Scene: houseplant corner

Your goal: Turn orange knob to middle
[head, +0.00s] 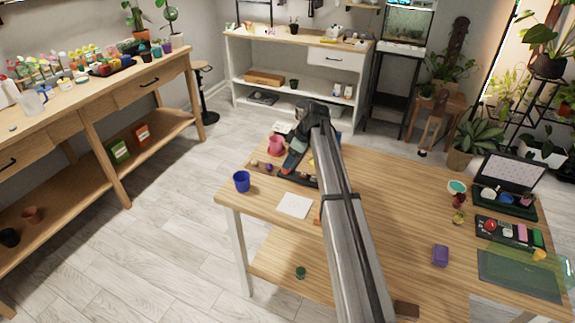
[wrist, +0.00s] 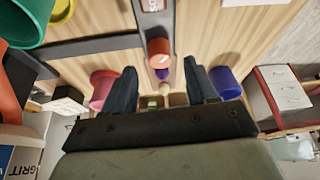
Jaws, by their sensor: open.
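In the wrist view, the orange knob (wrist: 158,46) with a pale mark on its face shows between and beyond my two dark fingertips. A purple knob (wrist: 163,74) and a cream knob (wrist: 164,87) line up below it. My gripper (wrist: 160,68) is open, one finger on each side of this row, with nothing visibly held. In the head view, my gripper (head: 290,168) points down at the table's far left corner, beside a row of small coloured knobs too small to read. I cannot tell whether a finger touches the orange knob, or which setting it has.
A blue cup (head: 241,181) stands left of my gripper, and a pink cup (head: 275,145) stands behind the knobs. A white card (head: 294,204) lies in front. A purple block (head: 440,255) and a dark open case (head: 508,182) are to the right.

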